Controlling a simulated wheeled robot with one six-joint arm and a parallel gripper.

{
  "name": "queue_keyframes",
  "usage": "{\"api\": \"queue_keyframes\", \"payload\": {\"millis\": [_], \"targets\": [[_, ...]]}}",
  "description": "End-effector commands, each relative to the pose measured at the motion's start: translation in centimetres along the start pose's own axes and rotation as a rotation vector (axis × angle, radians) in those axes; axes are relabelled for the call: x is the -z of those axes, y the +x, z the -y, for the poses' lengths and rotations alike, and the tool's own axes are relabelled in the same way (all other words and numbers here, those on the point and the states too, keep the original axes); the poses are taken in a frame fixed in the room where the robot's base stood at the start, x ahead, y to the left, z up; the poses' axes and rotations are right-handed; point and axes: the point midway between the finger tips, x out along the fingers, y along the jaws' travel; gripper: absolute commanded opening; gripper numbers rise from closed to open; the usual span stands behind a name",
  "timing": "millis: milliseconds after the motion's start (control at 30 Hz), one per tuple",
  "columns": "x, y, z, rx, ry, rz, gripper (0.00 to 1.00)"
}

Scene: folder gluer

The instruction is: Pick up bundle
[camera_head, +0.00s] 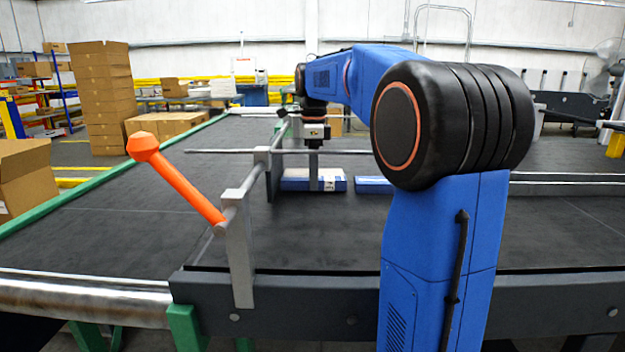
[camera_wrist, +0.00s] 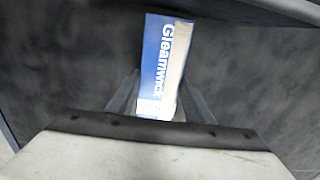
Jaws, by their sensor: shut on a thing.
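The bundle is a flat blue and white carton (camera_head: 297,183) with "Gleamwick" lettering, lying on the dark belt. It also shows in the wrist view (camera_wrist: 157,60), running up the picture from between the fingers. My gripper (camera_head: 314,182) reaches down onto it from above and is shut on it, with a finger on either side in the wrist view. The bundle appears to be at belt level; I cannot tell whether it touches the belt. The palm hides its near end in the wrist view.
A second blue carton (camera_head: 374,185) lies just to the right, partly behind my arm. A grey rail frame (camera_head: 262,160) with an orange-handled lever (camera_head: 180,182) stands to the left. The belt (camera_head: 130,228) is clear at the left. Brown boxes (camera_head: 104,95) are stacked beyond.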

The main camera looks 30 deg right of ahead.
Motion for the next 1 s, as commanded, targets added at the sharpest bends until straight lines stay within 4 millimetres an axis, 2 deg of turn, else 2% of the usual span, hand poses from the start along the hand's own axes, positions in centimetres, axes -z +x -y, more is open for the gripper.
{"api": "queue_keyframes", "payload": {"millis": [433, 767, 1000], "targets": [[0.0, -6.5, 0.1, 0.003, 0.000, 0.001, 0.20], [5.2, -6.3, -0.1, 0.001, 0.005, 0.000, 0.20], [10.6, -6.3, -0.2, 0.001, 0.007, 0.000, 0.20]]}}
